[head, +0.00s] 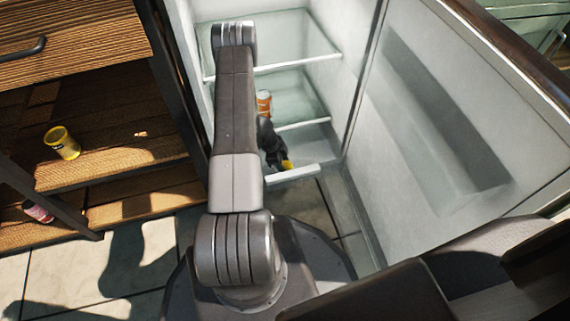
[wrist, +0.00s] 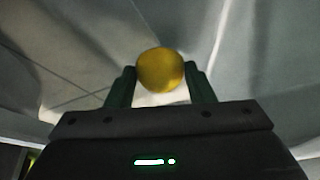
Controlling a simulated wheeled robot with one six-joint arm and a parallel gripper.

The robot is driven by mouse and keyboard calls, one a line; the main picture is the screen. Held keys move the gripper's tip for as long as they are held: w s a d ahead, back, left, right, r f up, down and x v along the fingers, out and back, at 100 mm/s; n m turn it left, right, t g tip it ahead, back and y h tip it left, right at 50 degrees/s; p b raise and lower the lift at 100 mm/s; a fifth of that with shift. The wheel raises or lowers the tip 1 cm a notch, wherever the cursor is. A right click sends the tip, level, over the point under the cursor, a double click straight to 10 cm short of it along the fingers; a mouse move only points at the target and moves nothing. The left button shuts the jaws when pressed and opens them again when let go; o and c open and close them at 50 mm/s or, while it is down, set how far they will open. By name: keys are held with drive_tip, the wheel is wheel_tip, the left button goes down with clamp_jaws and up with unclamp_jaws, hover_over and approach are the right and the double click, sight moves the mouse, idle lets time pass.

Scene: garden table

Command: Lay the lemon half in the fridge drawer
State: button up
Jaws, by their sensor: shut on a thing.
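The lemon half (wrist: 161,70) is a round yellow thing between the two fingers of my gripper (wrist: 161,82) in the wrist view. My gripper is shut on it. In the head view my gripper (head: 285,163) is low inside the open fridge, and a bit of the yellow lemon half (head: 287,164) shows at its tip. The fridge drawer (head: 292,174) shows as a pale front edge at the bottom of the fridge, just below the gripper. My arm hides much of the drawer's left side. I cannot tell whether the lemon half touches the drawer.
An orange can (head: 264,103) stands on a glass shelf above the gripper. An upper glass shelf (head: 290,63) is bare. The fridge door (head: 430,130) stands open at the right. A wooden cabinet at the left holds a yellow tin (head: 62,143) and a pink jar (head: 38,211).

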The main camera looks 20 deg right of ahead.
drive_tip(key=shift+f, duration=1.1)
drive_tip(key=shift+f, duration=0.1)
drive_tip(key=o, duration=1)
drive_tip(key=shift+c, duration=0.2)
drive_tip(key=p+v, duration=0.2)
drive_tip(key=v, duration=0.5)
drive_tip(key=shift+r, duration=0.35)
drive_tip(key=shift+w, duration=0.1)
